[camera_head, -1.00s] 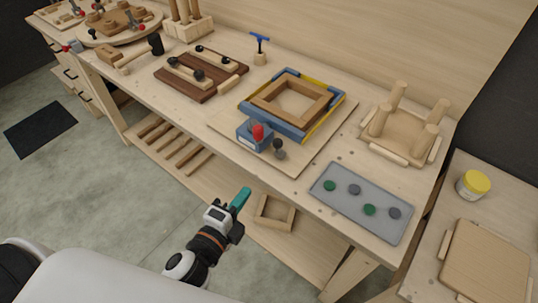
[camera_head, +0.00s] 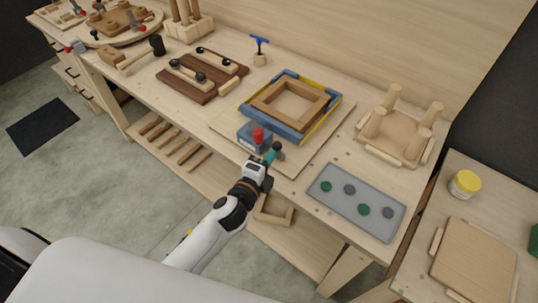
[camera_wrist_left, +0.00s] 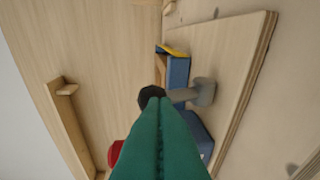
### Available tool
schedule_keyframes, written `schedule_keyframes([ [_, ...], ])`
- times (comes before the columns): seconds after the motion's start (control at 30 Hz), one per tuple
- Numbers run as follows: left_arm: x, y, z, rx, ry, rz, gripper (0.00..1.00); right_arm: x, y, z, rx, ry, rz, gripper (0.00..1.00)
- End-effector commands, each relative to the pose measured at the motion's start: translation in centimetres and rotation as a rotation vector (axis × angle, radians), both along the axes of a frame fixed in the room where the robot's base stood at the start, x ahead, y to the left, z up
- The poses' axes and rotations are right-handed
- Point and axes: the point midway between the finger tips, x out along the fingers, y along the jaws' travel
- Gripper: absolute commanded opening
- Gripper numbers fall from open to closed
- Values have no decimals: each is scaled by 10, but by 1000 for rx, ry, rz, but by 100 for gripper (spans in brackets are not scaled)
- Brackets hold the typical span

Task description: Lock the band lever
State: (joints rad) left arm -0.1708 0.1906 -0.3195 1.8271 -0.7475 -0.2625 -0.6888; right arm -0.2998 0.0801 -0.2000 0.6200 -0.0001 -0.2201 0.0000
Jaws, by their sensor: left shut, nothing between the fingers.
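The lever has a black knob (camera_head: 278,146) and stands at the front of the board, beside a blue block (camera_head: 245,137) with a red handle (camera_head: 258,134). In the left wrist view the knob (camera_wrist_left: 147,95) tops a grey arm (camera_wrist_left: 182,95) on a grey base (camera_wrist_left: 204,91). A blue band (camera_head: 272,124) surrounds a square wooden frame (camera_head: 318,104) behind it. My left gripper (camera_head: 271,154) is shut and empty, its teal fingertips at the knob. I cannot tell whether they touch it. My right gripper is not in view.
The board (camera_head: 310,152) lies on the workbench. A grey tray (camera_head: 335,202) with green and grey discs lies to the right, with an upturned stool form (camera_head: 405,140) behind it. A lidded jar (camera_head: 465,184) stands on the side table. A wooden form (camera_head: 200,75) lies left.

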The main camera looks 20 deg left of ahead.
Motion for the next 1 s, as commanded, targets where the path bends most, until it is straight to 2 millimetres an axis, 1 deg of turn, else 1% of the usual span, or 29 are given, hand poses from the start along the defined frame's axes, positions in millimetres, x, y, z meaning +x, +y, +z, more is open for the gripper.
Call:
schedule_keyframes([
  [0.37, 1, 0, 0, -1, 0, 0, 0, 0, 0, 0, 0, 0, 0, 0],
  [1.0, 8, -3, 9, -1, -2, -1, 0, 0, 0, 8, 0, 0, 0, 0],
])
